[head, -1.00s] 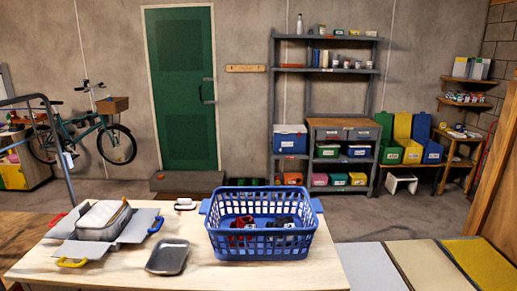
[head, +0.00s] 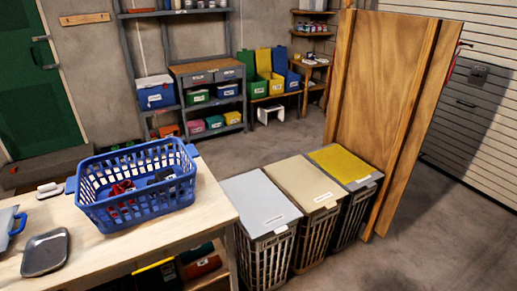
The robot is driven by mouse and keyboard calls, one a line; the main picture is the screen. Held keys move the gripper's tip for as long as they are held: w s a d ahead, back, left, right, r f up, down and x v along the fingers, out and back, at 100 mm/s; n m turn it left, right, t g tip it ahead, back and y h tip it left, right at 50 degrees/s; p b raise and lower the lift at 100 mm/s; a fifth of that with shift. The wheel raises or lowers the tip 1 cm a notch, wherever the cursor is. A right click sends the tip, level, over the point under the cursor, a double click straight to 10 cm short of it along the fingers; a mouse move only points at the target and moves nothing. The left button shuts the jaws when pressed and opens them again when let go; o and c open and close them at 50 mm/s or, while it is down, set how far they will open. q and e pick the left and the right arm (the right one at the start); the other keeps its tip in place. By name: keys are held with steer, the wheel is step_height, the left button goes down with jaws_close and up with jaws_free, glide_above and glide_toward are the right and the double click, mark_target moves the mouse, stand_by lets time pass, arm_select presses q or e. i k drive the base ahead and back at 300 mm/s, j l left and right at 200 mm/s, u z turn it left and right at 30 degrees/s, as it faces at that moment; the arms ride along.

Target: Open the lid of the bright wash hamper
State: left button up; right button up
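Three slatted dark hampers stand in a row right of the table, all with lids shut flat. The nearest hamper has a grey lid (head: 258,200), the middle one a beige lid (head: 301,182), and the far one a yellow lid (head: 343,161). Each has a small label at its front edge, too small to read, so I cannot confirm by text which is the bright wash hamper; yellow is the brightest lid. Neither of my grippers is in view.
A wooden table (head: 190,218) with a blue basket (head: 138,190) and a grey tray (head: 45,252) is at the left. A tall wooden panel (head: 385,100) stands beside the yellow-lidded hamper. The floor (head: 425,255) in front at the right is clear.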

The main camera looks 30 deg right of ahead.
mark_target(312, 190)
steer(key=z, duration=1.2)
